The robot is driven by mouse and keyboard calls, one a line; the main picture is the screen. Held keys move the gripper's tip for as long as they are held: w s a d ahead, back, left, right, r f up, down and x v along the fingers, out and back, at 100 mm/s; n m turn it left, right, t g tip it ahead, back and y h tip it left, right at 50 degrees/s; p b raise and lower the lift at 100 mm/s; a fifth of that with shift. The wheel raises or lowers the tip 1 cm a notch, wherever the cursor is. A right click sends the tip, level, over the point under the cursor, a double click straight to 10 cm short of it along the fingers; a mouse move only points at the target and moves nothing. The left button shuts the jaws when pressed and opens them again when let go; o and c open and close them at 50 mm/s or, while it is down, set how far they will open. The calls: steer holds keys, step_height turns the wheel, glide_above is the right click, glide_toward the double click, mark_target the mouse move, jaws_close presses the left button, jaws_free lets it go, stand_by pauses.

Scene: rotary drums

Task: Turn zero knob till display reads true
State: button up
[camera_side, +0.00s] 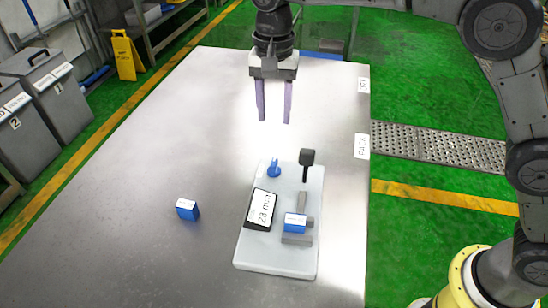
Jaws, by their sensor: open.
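A white board (272,262) lies on the metal table. On it a dark-framed display (261,209) shows what looks like "28 mm"; the small text is hard to read. A blue knob (274,168) stands at the board's far end. A black-headed lever or knob (306,158) stands to its right. A blue block (295,223) sits among grey blocks (297,240) right of the display. I cannot tell which part is the zero knob. My gripper (273,121) points down, open and empty, above the table beyond the board's far end, apart from everything on it.
A loose blue block (187,209) with a white label lies on the table left of the board. Labels (362,146) sit at the table's right edge. The rest of the metal table (130,220) is clear. Grey bins (50,92) and a yellow sign (126,55) stand off to the left.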

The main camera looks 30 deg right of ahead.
mark_target(274, 162)
step_height(274, 162, down, 14)
steer(key=shift+r, duration=0.25)
stand_by(0.4)
jaws_close()
